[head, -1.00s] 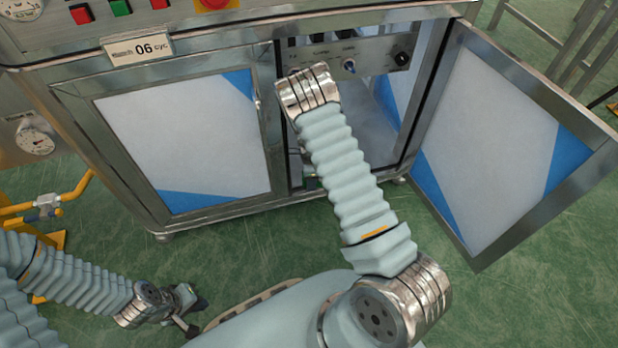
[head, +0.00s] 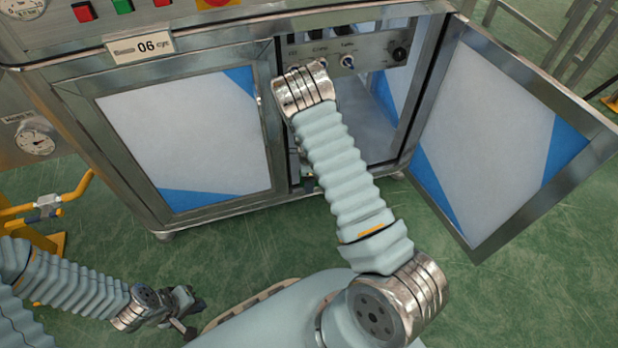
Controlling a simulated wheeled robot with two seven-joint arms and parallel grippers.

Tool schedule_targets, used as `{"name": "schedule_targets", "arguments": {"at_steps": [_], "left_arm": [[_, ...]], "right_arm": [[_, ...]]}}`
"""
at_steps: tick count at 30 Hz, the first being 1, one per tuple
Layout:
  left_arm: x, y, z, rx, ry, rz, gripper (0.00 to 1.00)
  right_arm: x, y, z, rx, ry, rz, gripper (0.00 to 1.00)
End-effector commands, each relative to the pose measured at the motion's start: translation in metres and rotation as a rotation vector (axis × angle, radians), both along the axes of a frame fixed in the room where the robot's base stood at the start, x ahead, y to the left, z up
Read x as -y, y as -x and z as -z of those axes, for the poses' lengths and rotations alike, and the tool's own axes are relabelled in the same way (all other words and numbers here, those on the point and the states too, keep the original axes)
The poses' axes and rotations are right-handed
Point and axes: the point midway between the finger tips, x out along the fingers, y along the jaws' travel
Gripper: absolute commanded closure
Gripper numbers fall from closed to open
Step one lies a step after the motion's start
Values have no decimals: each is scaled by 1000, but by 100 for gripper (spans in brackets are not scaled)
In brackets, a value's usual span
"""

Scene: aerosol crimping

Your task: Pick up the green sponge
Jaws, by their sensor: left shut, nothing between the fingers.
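No green sponge can be made out in the head view. My right arm reaches into the open right-hand compartment of the steel cabinet (head: 290,130). Its forearm and wrist cover part of the opening, and its gripper is hidden behind them. My left gripper (head: 196,318) is low at the left, above the green floor and away from the cabinet. It is shut and empty.
The right cabinet door (head: 500,140) stands swung wide open to the right. The left door (head: 185,140) is closed. A control panel with knobs (head: 375,57) sits at the compartment's top. A yellow pipe with a valve (head: 47,205) stands at the left.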

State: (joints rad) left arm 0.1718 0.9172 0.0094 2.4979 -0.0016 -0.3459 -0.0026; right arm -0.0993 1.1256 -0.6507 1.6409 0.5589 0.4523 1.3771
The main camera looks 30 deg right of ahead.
Motion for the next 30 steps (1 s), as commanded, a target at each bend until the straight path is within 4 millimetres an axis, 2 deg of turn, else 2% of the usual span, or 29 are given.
{"name": "schedule_targets", "arguments": {"at_steps": [5,15,21,25,30], "left_arm": [[0,0,-4,1,-1,0,100],[-2,-1,-21,4,-5,-3,100],[-3,-1,-27,5,-7,-4,100],[-3,-1,-29,6,-7,-5,100],[-3,-1,-29,5,-8,-5,100]], "right_arm": [[-4,2,-14,-7,-6,-12,33],[-3,2,-91,-7,-5,-10,33],[-1,2,-124,-5,-3,-8,33],[-1,2,-135,-6,-3,-8,33],[-1,2,-138,-7,-2,-6,33]]}}
